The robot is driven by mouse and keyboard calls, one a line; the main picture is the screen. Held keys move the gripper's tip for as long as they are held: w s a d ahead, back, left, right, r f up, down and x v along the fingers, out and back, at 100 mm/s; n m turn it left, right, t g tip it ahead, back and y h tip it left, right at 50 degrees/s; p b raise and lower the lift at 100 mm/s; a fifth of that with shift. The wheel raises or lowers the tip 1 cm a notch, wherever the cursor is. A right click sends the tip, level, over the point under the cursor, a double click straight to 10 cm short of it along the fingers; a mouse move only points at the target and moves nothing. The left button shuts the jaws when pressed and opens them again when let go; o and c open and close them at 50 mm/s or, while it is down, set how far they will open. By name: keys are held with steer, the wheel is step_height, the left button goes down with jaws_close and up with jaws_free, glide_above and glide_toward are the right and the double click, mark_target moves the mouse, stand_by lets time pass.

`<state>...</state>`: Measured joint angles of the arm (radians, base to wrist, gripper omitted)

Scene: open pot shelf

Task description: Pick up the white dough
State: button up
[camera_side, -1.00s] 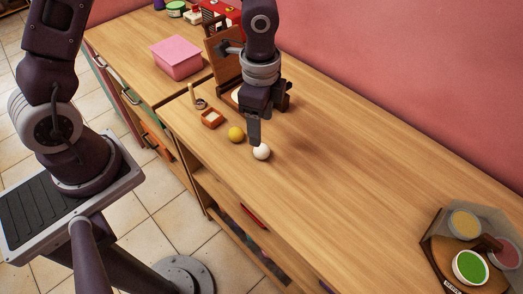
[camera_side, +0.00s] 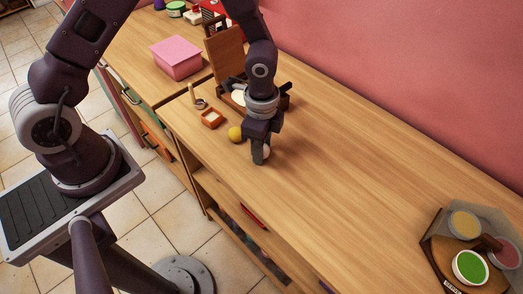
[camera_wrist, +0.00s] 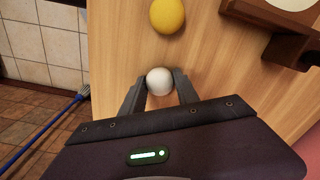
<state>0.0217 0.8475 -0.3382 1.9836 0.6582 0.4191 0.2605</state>
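The white dough (camera_wrist: 160,81) is a small round ball at the front part of the wooden counter. In the side view it (camera_side: 266,151) is mostly hidden behind a finger of my gripper (camera_side: 260,158). My gripper is low at the counter, pointing down. In the wrist view the two fingers of my gripper (camera_wrist: 160,88) stand apart, one on each side of the dough. They are very close to it; I cannot tell whether they touch it. The dough seems to rest on the counter.
A yellow ball (camera_side: 235,134) lies close by, also in the wrist view (camera_wrist: 167,15). A pink box (camera_side: 176,58) stands farther back. A tray of coloured tubs (camera_side: 446,262) is at far right. The middle counter is clear.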

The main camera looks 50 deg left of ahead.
jaws_close()
steer(key=shift+r, duration=0.1)
